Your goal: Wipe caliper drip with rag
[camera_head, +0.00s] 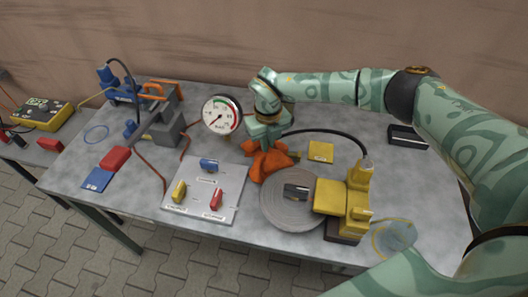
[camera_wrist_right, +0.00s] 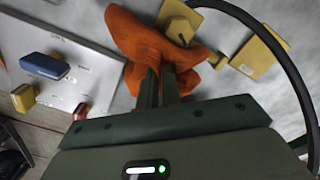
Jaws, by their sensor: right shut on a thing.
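The orange rag (camera_head: 268,161) lies bunched on the table, right of the white board. My right gripper (camera_head: 266,143) is shut on it from above. In the right wrist view the rag (camera_wrist_right: 138,40) spreads out around the two fingers (camera_wrist_right: 158,82). The yellow caliper (camera_head: 345,200) sits over the right side of a grey brake disc (camera_head: 273,205), in front of and to the right of the rag. A translucent yellowish patch (camera_head: 393,240) shows on the table at the caliper's right; I cannot tell for sure that it is the drip. My left gripper is not in view.
A white board (camera_head: 200,208) with blue, yellow and red pieces lies left of the rag. A dial gauge (camera_head: 221,116) stands behind it. A black hose (camera_head: 335,135) arcs to the caliper. A yellow square (camera_head: 320,151) lies behind the disc. A dark tray (camera_head: 407,137) is at back right.

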